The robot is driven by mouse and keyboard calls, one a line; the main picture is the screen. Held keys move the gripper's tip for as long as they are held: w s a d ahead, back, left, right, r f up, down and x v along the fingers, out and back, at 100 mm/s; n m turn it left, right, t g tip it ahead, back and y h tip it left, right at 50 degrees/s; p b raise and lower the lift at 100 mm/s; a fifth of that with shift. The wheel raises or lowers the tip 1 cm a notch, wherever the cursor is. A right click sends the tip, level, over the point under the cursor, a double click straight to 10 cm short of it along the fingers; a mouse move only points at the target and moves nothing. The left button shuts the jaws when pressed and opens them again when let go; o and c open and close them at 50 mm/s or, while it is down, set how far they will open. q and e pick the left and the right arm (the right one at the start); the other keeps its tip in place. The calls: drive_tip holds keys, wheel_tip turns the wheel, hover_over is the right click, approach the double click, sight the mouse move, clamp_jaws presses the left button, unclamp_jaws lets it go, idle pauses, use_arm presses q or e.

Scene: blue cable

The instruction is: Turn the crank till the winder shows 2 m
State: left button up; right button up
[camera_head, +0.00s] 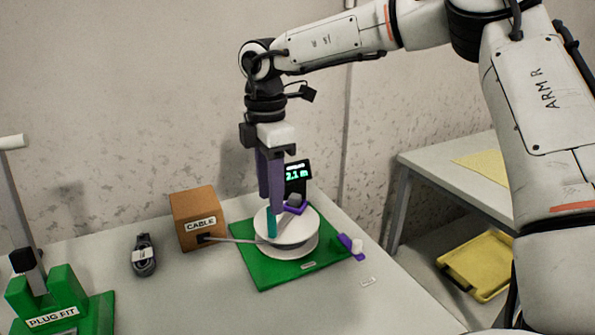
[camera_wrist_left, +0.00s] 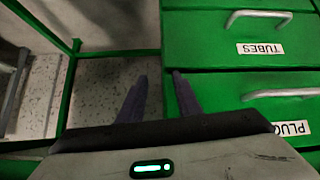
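The winder (camera_head: 287,246) is a white reel on a green base plate (camera_head: 262,277) on the table. Its small black display (camera_head: 298,176) reads 2.1 m in green. The teal crank handle (camera_head: 272,226) stands upright at the reel's left side. My right gripper (camera_head: 270,204) points down over it, its purple fingers closed around the handle's upper part, which they hide. A pale strand (camera_head: 232,240) runs from the brown CABLE box (camera_head: 198,217) to the reel. My left gripper (camera_wrist_left: 160,75) is open and empty in the left wrist view, beside green drawers.
A purple clip-like part (camera_head: 351,246) sits at the plate's right edge. Green drawers labelled TUBES (camera_wrist_left: 235,75) and PLUG have protruding handles. A yellow tray (camera_head: 480,265) is at right.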

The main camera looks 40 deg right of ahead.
drive_tip(key=shift+r+p, duration=0.9)
drive_tip(key=shift+r, duration=1.05)
drive_tip(key=shift+f, duration=0.1)
